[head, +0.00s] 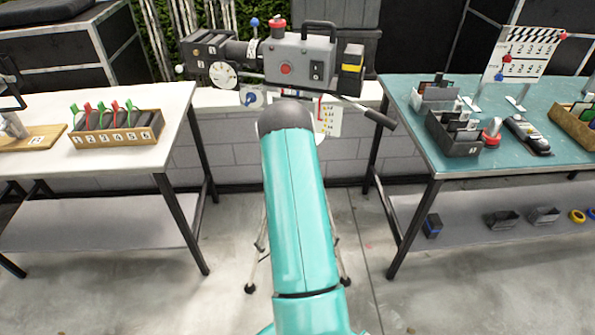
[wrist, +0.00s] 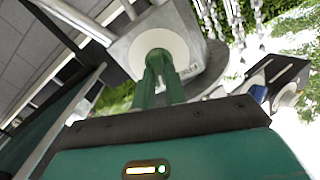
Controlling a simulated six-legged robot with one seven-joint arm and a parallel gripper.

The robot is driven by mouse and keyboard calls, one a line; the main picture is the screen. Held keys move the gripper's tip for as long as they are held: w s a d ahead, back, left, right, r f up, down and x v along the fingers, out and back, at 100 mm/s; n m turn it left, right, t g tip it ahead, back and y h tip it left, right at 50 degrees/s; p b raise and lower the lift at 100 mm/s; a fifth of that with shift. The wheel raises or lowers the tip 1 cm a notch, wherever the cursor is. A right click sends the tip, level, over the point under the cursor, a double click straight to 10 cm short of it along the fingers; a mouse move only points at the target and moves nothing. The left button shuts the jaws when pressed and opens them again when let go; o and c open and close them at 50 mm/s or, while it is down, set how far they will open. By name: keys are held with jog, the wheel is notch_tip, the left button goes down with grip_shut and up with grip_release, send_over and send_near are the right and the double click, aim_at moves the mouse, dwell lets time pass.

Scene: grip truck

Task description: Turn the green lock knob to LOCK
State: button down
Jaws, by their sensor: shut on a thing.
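In the wrist view, the green lock knob (wrist: 158,55) stands in front of a round white plate (wrist: 178,42) on a grey housing. Small dark lettering, too blurred to read surely, is on the plate's right side. My gripper (wrist: 161,72) reaches up to the knob, with its two green fingers close together and shut on it. The fingers and knob are similar in colour, so the knob's pointing direction cannot be told. In the head view, my teal arm hides the gripper and knob below the film camera (head: 300,55).
The camera stands on a tripod, its legs (head: 342,265) partly behind my arm. A pan handle (head: 370,115) sticks out to the right. A white table (head: 110,185) is at left and a teal table (head: 490,185) at right, both loaded. A grey block wall is behind.

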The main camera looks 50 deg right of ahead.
jog(key=shift+f+m, duration=0.1)
jog(key=shift+m, duration=1)
jog(key=c, duration=1.4)
grip_release()
jog(key=shift+c, duration=0.2)
jog(key=shift+s, duration=0.1)
jog(key=v, duration=1.4)
jog(key=shift+d, duration=0.1)
